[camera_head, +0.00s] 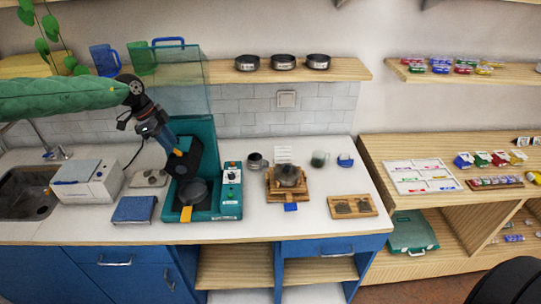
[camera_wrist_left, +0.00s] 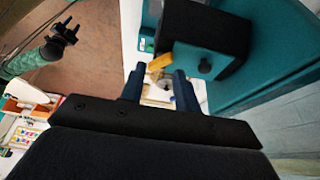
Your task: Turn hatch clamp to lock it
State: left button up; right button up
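The teal machine (camera_head: 203,132) stands on the counter with a black hatch block (camera_head: 202,152) on its front. An orange piece, which looks like the hatch clamp (camera_head: 178,153), shows just beyond my left fingertips. In the left wrist view the clamp (camera_wrist_left: 160,62) lies ahead of the fingertips, beside the black block (camera_wrist_left: 205,40); contact cannot be judged. My left gripper (camera_head: 172,147) has its two dark blue fingers apart with nothing between them; it also shows in the left wrist view (camera_wrist_left: 157,76). My right gripper (camera_wrist_left: 65,33) is small at the upper left there, its fingers unclear.
A dark pan (camera_head: 193,190) sits on the machine's base, with an orange tab (camera_head: 186,214) in front. A control box (camera_head: 231,190) is at its right. A clear panel (camera_head: 180,85) rises behind my left gripper. A blue pad (camera_head: 134,209) and white box (camera_head: 87,182) are left.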

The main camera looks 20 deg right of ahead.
pick_arm(q)
jog(key=s+b+v, duration=0.1)
jog(key=b+v, duration=0.2)
jog(key=v, duration=0.1)
jog(key=s+d+f+h, duration=0.1)
jog(key=s+d+h, duration=0.3)
jog(key=d, duration=0.5)
jog(key=s+d+f+m+h, duration=0.1)
jog(key=s+d+h, duration=0.3)
jog(key=s+d, duration=0.3)
jog(key=s+d+f+m+g+h, duration=0.1)
jog(key=s+d+h, duration=0.3)
jog(key=d, duration=0.8)
jog(key=shift+s+d+f, duration=0.2)
jog(key=shift+s+d, duration=0.05)
jog(key=shift+s, duration=0.95)
jog(key=shift+o, duration=0.2)
